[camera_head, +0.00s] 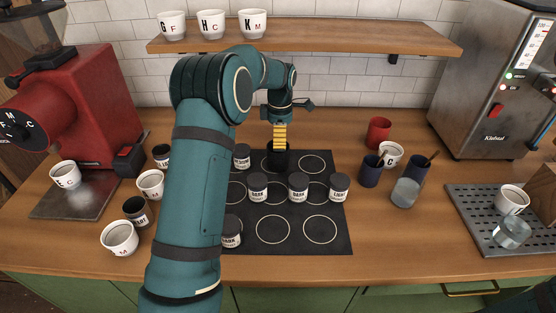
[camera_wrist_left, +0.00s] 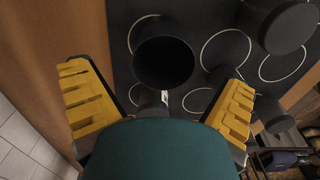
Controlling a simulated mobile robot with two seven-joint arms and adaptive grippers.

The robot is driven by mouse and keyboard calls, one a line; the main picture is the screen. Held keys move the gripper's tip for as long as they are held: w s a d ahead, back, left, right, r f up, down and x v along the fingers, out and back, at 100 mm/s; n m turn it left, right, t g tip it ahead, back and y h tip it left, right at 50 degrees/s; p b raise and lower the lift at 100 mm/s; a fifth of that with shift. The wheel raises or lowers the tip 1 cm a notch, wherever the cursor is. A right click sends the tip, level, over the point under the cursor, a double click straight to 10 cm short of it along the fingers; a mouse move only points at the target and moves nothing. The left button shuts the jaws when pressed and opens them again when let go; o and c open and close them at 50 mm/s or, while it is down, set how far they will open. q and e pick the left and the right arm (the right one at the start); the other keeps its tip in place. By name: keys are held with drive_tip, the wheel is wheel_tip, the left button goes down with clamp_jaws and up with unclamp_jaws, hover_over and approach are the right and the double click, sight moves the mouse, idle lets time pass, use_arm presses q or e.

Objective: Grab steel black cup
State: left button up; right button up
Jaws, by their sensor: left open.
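A plain black cup (camera_head: 278,161) stands upright at the back of the dark mat with printed circles (camera_head: 272,258). My left gripper (camera_head: 279,138) reaches down from above, with its yellow fingers right over the cup; they hide part of its rim. In the left wrist view the cup (camera_wrist_left: 163,62) shows its dark open mouth ahead of and between the spread fingers (camera_wrist_left: 160,88). The left gripper is open and empty. I cannot tell whether a finger touches the cup. My right gripper is not in view.
Several dark-lidded jars stand close by on the mat, including a front one (camera_head: 257,187) and one left of the cup (camera_head: 241,158). A red cup (camera_head: 379,132) and blue cups (camera_head: 370,172) stand right. A shelf (camera_head: 310,38) hangs behind. White cups stand left (camera_head: 120,239).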

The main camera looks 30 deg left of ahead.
sight(278, 156)
use_arm(q)
drive_tip(key=f, duration=0.3)
drive_tip(key=f+b, duration=0.1)
drive_tip(key=f, duration=0.1)
drive_tip(key=shift+s+a, duration=0.15)
drive_tip(key=shift+s, duration=0.25)
drive_tip(key=shift+w+f, duration=0.1)
drive_tip(key=shift+f, duration=0.35)
drive_tip(key=shift+r, duration=0.1)
drive_tip(key=shift+c, duration=0.3)
drive_tip(key=c, duration=1.1)
